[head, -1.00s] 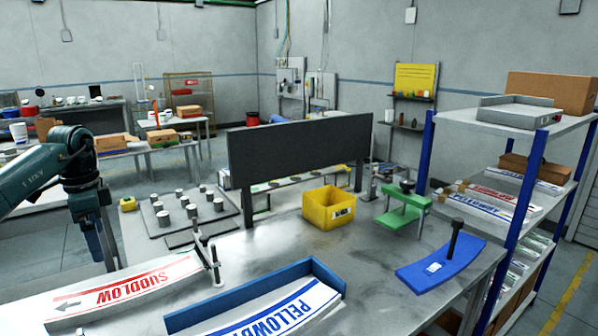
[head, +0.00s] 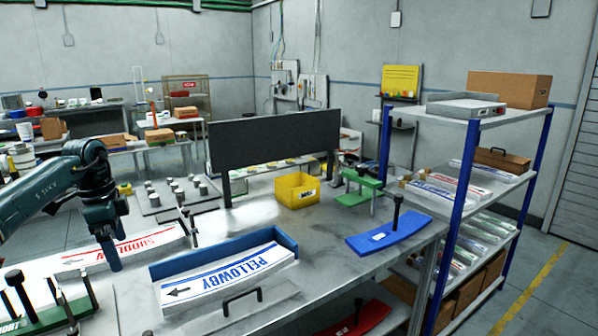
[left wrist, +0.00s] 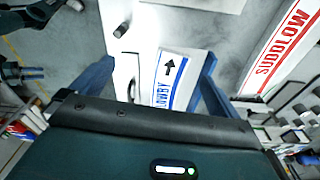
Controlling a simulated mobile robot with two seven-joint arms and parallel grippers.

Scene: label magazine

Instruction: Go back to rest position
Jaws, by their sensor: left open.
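My left gripper (head: 113,262) hangs pointing down at the left of the head view, in front of the white SUDDLOW label stack (head: 150,243) with red lettering. In the left wrist view its two blue fingers stand apart (left wrist: 156,68), with nothing held between them. Beyond the fingers, the white PELLOWBY label stack (left wrist: 177,73) with blue lettering shows lower down. In the head view that stack (head: 225,279) lies against the blue angled holder (head: 215,255). My right gripper is not in view.
A yellow bin (head: 297,190), a green stand (head: 360,186) and a blue curved plate with a black post (head: 388,236) stand on the metal table. A dark panel (head: 275,140) rises behind. A shelf rack (head: 448,200) stands right. Floor is open at the far right.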

